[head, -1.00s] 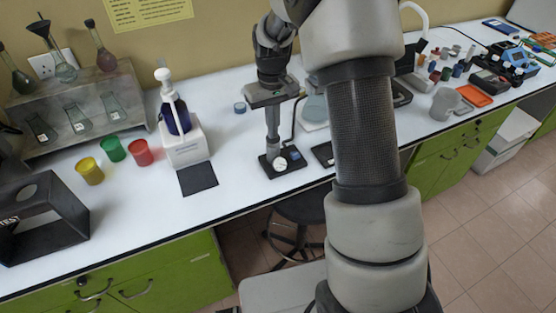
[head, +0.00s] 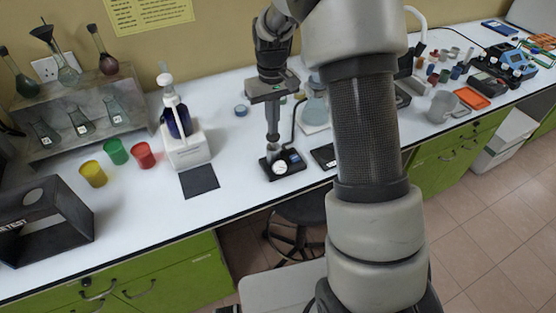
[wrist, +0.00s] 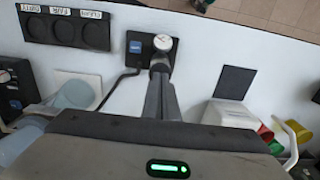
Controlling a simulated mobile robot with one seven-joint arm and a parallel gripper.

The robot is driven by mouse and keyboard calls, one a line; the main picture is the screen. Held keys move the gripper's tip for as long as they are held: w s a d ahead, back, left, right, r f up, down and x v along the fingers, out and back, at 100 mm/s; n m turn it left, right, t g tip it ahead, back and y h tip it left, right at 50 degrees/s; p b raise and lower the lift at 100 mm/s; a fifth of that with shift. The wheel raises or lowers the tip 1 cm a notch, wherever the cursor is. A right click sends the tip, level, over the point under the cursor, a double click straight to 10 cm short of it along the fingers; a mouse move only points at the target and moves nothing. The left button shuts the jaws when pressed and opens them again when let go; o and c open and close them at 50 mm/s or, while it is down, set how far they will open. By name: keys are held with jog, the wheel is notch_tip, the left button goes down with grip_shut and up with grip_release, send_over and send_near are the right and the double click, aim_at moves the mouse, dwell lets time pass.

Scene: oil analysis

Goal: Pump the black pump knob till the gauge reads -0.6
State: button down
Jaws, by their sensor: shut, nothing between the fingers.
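The pump unit is a flat black base (head: 291,162) with a round white gauge (head: 280,168) on the white bench. In the wrist view the gauge (wrist: 162,42) faces up beside a blue patch on the base (wrist: 144,58). Its needle reading is too small to make out. My gripper (head: 272,147) points straight down over the base, just behind the gauge. In the wrist view the fingers of my gripper (wrist: 160,68) are together and empty, with their tips at the pump. The black pump knob is hidden by or blends with the fingertips; I cannot tell whether they touch.
A flask (head: 315,108) stands behind and right of the pump, with a hose near it. A black tray with labelled round wells (wrist: 64,30) lies beside the base. A dark mat (head: 199,180) and white dispenser box (head: 187,149) stand left, with clear bench between.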

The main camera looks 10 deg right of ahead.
jog(key=shift+r+p, duration=1.7)
jog(key=shift+r, duration=0.8)
jog(key=shift+r, duration=0.15)
jog(key=s+r+m+t, duration=0.1)
jog(key=s+r+t, duration=0.2)
jog(key=s+r, duration=0.95)
jog(key=s+r+m+t, duration=0.1)
jog(key=s+r, duration=0.4)
jog(key=s, duration=0.9)
jog(key=shift+s+t, duration=0.25)
jog(key=shift+t, duration=0.55)
